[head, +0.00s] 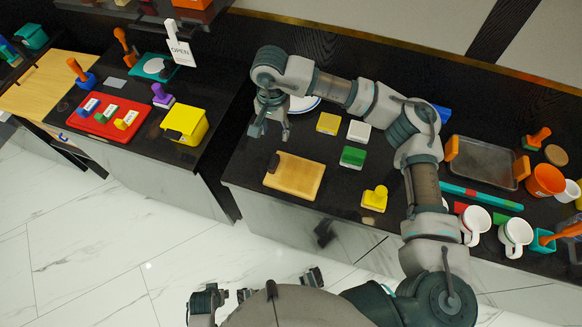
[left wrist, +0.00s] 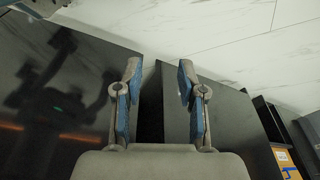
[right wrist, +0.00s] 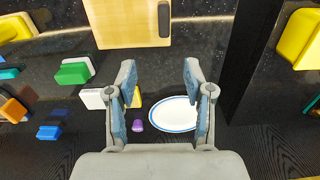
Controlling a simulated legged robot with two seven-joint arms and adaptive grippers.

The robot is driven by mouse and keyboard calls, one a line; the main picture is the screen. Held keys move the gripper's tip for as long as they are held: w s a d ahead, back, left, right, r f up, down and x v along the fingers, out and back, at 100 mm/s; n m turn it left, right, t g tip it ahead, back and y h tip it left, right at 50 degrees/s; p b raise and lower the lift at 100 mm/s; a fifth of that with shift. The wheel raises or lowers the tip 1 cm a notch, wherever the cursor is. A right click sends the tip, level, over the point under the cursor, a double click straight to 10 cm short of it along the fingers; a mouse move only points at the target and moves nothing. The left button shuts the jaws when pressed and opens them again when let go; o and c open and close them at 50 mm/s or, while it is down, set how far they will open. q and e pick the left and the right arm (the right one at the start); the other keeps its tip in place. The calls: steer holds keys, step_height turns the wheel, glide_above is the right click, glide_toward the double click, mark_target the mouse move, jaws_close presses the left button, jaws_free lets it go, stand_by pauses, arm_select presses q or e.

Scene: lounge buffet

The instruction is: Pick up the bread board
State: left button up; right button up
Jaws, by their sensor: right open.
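The bread board (head: 295,177) is a light wooden rectangle with a dark handle slot at its left end. It lies flat on the black counter near the front edge. It also shows in the right wrist view (right wrist: 128,25), at the top, beyond the fingertips. My right gripper (head: 270,131) is open and empty above the counter, behind the board's left end and apart from it. In the right wrist view my right gripper (right wrist: 160,75) has its fingers spread. My left gripper (left wrist: 159,78) is open and empty, over a dark surface and the floor, away from the board.
A white plate (right wrist: 175,113) with a blue rim lies behind the board. Yellow, white and green blocks (head: 352,157) stand to its right, with a yellow stamp-like piece (head: 374,199). A metal tray (head: 483,163) and mugs (head: 475,222) are farther right. A gap separates the left counter.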

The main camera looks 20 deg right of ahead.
mark_target(274, 161)
step_height(274, 161, down, 12)
steer(key=shift+a+r+b, duration=0.1)
steer(key=shift+a+b, duration=0.05)
steer(key=shift+b, duration=0.2)
steer(key=f, duration=0.3)
steer(key=a+f, duration=0.1)
steer(key=f, duration=0.1)
steer(key=shift+s, duration=0.1)
steer(key=shift+f, duration=0.15)
steer(key=c, duration=0.9)
arm_select(q)
step_height(274, 161, up, 3)
steer(key=shift+s+a+f, duration=0.1)
steer(key=shift+s+f, duration=0.05)
steer(key=shift+f, duration=0.05)
arm_select(e)
jaws_close()
